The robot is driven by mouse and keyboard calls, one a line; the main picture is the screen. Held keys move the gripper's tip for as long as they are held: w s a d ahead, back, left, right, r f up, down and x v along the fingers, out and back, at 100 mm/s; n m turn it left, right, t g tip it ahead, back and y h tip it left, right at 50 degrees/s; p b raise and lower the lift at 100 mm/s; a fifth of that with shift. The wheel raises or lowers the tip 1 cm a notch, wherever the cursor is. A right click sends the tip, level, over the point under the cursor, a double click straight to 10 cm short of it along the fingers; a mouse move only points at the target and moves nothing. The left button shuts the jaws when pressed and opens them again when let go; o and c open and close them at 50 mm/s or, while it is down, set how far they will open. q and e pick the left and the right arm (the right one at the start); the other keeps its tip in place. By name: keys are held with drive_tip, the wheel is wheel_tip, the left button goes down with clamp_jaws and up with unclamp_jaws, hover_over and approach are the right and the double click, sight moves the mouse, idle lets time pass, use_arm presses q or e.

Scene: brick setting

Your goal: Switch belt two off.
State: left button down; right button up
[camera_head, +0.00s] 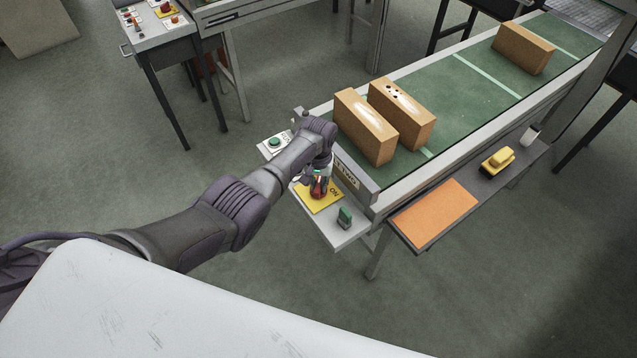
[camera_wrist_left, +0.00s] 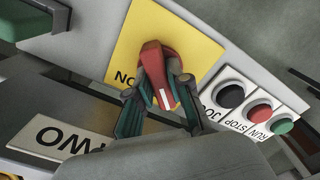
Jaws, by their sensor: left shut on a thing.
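Belt two's control panel (camera_head: 352,236) is at the near end of the green belt, beside a plate (camera_wrist_left: 62,140) whose visible letters read "TWO". On it is a yellow plate (camera_head: 309,201) with a red rotary knob (camera_wrist_left: 152,58). My left gripper (camera_wrist_left: 158,95) is shut on the red knob, one finger on each side. The knob's white mark points down toward the gripper in the left wrist view. "ON" shows left of the knob; any other label is hidden. My right gripper is not in view.
Black (camera_wrist_left: 230,95), red (camera_wrist_left: 259,113) and green (camera_wrist_left: 284,126) buttons sit beside the yellow plate. A green switch (camera_head: 345,216) is near the panel's front corner. Cardboard boxes (camera_head: 365,127) lie on the belt (camera_head: 478,98). A side shelf (camera_head: 408,241) holds a yellow item (camera_head: 497,161).

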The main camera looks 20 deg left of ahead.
sight(318, 184)
use_arm(q)
drive_tip(key=c, duration=1.1)
unclamp_jaws()
wheel_tip(318, 184, up, 12)
drive_tip(key=shift+f, duration=0.1)
